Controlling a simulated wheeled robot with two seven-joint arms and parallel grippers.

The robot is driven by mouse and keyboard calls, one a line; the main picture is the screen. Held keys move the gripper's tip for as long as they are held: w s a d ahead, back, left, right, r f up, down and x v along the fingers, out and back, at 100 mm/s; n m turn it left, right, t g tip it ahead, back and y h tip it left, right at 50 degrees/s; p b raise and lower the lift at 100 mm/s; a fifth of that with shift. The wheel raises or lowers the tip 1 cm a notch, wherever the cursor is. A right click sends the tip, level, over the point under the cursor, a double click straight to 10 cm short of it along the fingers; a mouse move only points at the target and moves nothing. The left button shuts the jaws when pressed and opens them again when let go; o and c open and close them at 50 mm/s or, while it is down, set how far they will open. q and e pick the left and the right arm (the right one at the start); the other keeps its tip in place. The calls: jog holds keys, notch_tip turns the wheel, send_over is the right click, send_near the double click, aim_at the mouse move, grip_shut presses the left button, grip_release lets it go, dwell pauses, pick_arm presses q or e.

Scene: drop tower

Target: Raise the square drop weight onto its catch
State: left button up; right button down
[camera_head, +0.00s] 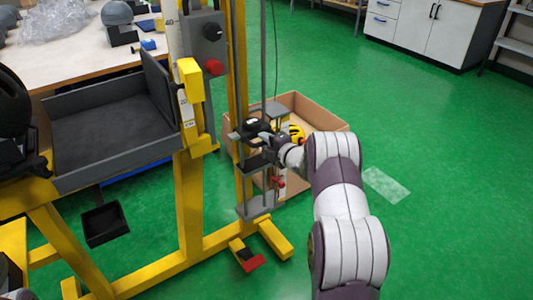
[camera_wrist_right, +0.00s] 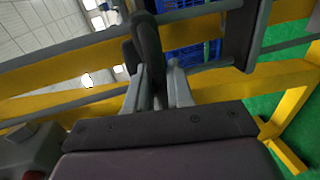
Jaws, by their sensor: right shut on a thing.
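The yellow drop tower (camera_head: 239,60) stands in the middle of the head view with thin upright guide rods. A dark block, which seems to be the square drop weight (camera_head: 257,127), sits between the guides around mid-height. My right gripper (camera_head: 268,138) reaches it from the right. In the right wrist view my right gripper (camera_wrist_right: 158,82) is shut on a dark upright piece (camera_wrist_right: 146,45), apparently part of the weight. The fingers partly hide the hold. I cannot make out the catch. My left gripper is not in view.
A grey control box (camera_head: 205,45) with black knob and red button is on the tower's left. A grey tray (camera_head: 110,170) stands left of it. A cardboard box (camera_head: 335,122) is close behind the guides. Green floor (camera_head: 430,150) is mostly clear at right.

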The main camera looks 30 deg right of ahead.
notch_tip(320, 180, up, 32)
jog(key=p, duration=1.6)
jog(key=shift+p, duration=0.35)
jog(key=c, duration=1.2)
grip_release()
jog(key=shift+w+f, duration=0.1)
jog(key=shift+o, duration=0.2)
jog(key=shift+f, duration=0.1)
jog(key=b+v, duration=0.1)
jog(key=v, duration=1.1)
jog(key=shift+s+f, duration=0.15)
jog(key=shift+s, duration=0.25)
